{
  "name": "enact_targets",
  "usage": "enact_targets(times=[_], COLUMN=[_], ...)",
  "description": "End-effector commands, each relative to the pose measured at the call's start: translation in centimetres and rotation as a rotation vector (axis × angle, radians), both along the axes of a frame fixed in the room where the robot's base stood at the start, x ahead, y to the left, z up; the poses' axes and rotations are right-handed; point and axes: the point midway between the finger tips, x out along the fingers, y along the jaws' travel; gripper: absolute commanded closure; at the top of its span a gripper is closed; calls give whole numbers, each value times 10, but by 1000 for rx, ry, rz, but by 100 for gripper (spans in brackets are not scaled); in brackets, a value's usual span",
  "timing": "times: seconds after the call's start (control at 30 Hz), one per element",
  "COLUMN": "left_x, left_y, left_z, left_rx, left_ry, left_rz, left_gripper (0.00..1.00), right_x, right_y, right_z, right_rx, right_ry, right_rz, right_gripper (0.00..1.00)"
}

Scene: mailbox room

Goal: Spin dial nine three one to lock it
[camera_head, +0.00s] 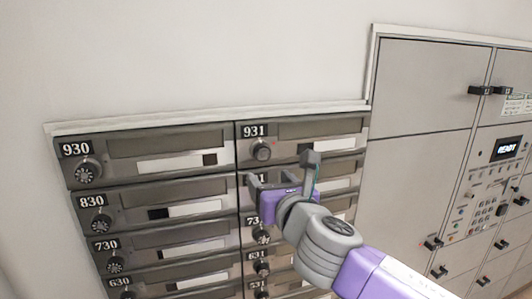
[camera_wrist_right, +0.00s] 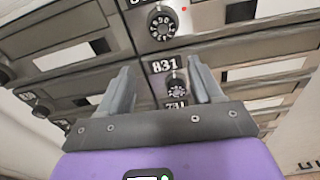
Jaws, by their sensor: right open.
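The mailbox numbered 931 is at the top of the right column. Its round dark dial (camera_head: 262,150) sits just below the number plate (camera_head: 255,131). In the right wrist view this dial (camera_wrist_right: 163,22) is near the top edge, with a small red light to its right. My right gripper (camera_head: 282,172) is open and empty in front of the cabinet, a little below and right of the 931 dial and apart from it. Its two grey fingers also show in the right wrist view (camera_wrist_right: 160,72), with the 831 dial (camera_wrist_right: 177,88) seen between them. My left gripper is not in view.
A second column of mailboxes with similar dials stands at left, topped by the 930 dial (camera_head: 88,170). The 731 dial (camera_head: 260,235) is lower in the right column. A larger locker (camera_head: 425,85) with a READY screen (camera_head: 507,148) stands at right. The wall above is bare.

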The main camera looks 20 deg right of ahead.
Motion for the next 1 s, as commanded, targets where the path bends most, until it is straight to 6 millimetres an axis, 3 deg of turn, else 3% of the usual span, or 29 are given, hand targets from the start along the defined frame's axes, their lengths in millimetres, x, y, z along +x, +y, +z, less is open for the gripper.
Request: enact_targets(times=[0.03,0.13,0.6,0.97,1.0], left_x=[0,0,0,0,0], left_y=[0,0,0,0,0], left_z=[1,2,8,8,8], left_rx=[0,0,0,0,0], left_ry=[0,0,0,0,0], left_rz=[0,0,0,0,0], left_gripper=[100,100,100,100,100], right_x=[-6,-5,59,66,66], right_y=[-5,-10,-8,-8,-8], right_z=[14,24,23,23,23], right_rx=[-28,-59,-60,-58,-58], right_ry=[-30,-55,-54,-54,-54], right_rz=[-9,-20,-21,-20,-19], right_gripper=[35,35,35,35,39])
